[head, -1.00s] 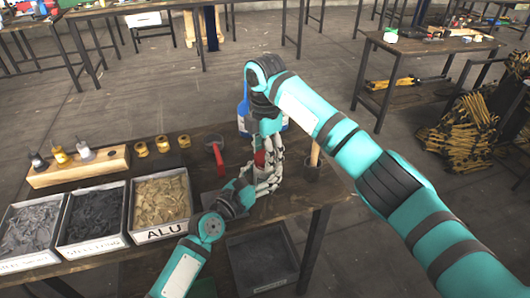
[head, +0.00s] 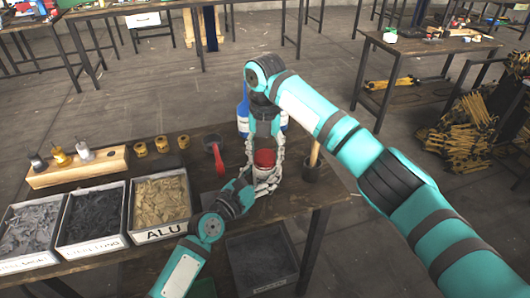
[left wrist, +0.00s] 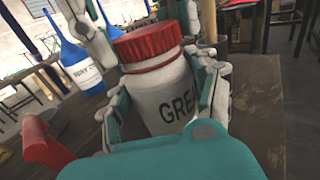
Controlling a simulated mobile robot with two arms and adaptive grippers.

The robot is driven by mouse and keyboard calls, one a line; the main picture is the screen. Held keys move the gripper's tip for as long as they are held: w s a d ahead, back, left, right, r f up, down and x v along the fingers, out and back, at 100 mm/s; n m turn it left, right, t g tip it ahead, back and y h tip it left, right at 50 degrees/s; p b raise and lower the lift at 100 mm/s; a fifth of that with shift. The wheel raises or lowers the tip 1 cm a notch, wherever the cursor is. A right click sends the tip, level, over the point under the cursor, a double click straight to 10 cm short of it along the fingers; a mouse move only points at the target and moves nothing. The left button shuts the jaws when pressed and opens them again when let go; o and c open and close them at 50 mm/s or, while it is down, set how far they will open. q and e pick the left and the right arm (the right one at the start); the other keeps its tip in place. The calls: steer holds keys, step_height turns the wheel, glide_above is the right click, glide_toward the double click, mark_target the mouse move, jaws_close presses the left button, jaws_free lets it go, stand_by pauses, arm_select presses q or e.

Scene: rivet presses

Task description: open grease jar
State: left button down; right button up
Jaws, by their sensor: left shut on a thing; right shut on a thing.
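The white grease jar (left wrist: 163,98), lettered "GREA…", has a ribbed red lid (head: 265,158) on top. The lid shows more closely in the left wrist view (left wrist: 147,43); I cannot tell if it is loosened. My left gripper (head: 264,183) comes in from the left and is shut around the jar's body, with a finger on each side in the left wrist view (left wrist: 165,105). My right gripper (head: 265,150) reaches down from above and is shut on the lid, its fingers on opposite sides.
A blue bottle (head: 242,112) stands behind the jar. Bins of rivets, including ALU (head: 158,233), line the left front.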

mark_target(265, 156)
steer(key=shift+r, duration=0.15)
steer(key=shift+r, duration=0.95)
steer(key=shift+r, duration=2)
arm_select(q)
steer(key=shift+c, duration=1.4)
jaws_free()
